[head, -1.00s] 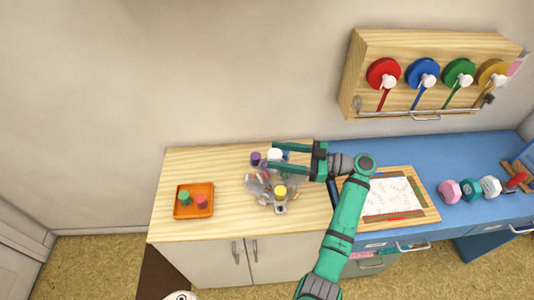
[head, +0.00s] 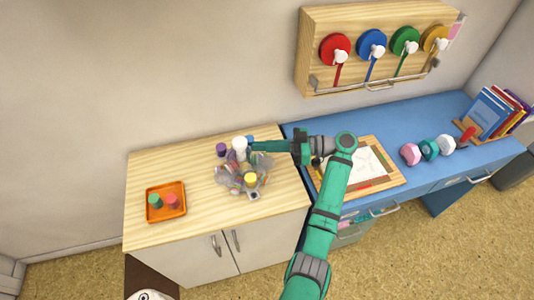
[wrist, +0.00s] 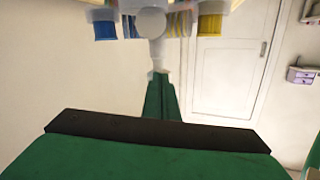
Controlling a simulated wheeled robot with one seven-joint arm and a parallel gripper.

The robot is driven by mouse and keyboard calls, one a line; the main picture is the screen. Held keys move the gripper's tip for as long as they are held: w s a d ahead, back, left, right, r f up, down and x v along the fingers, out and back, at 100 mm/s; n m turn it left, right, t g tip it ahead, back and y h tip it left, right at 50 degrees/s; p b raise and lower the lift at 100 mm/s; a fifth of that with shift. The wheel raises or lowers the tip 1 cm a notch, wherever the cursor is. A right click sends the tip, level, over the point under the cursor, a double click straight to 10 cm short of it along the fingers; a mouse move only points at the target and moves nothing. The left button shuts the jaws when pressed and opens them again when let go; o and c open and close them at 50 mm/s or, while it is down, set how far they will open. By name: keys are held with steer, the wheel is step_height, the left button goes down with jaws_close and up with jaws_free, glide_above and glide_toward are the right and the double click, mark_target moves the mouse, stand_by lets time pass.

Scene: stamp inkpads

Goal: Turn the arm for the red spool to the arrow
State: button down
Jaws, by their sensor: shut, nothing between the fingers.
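The red spool (head: 334,48) is at the left end of a wooden rack (head: 309,50) high on the wall. A white knob (head: 341,55) sits on its front, and a red strip (head: 337,75) hangs below. I cannot make out the arrow or how the spool's arm is turned. My gripper (head: 252,147) is shut and empty, pointing left over the wooden counter, well below and left of the spool. Its green fingers meet in the wrist view (wrist: 159,78), which does not show the spool.
Blue (head: 371,44), green (head: 404,41) and yellow (head: 435,38) spools are beside the red one. A metal bar (head: 378,86) runs below them. An orange tray (head: 151,215) is left.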

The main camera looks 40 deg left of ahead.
mark_target(269, 165)
steer(key=m, duration=0.1)
steer(key=m+t, duration=0.1)
steer(key=m, duration=0.1)
steer(key=f+m+t, duration=0.1)
steer(key=shift+s+d+f, duration=0.1)
steer(key=shift+s+d, duration=0.1)
steer(key=shift+d, duration=0.2)
steer(key=m+t, duration=0.1)
steer(key=m, duration=0.1)
steer(key=d+m+t, duration=0.1)
steer(key=m, duration=0.1)
steer(key=f+m, duration=0.1)
steer(key=shift+d+m+t, duration=0.3)
steer(key=shift+m+t, duration=0.1)
steer(key=d+m+t+h, duration=0.2)
steer(key=d+m+t, duration=0.55)
steer(key=m, duration=0.85)
steer(key=x, duration=1)
steer(key=shift+w+d+f, duration=0.15)
steer(key=shift+d+f, duration=0.05)
steer(key=shift+f, duration=0.05)
steer(key=shift+w+a+n+g, duration=0.1)
steer(key=shift+a+n+g, duration=0.15)
steer(key=shift+n, duration=0.15)
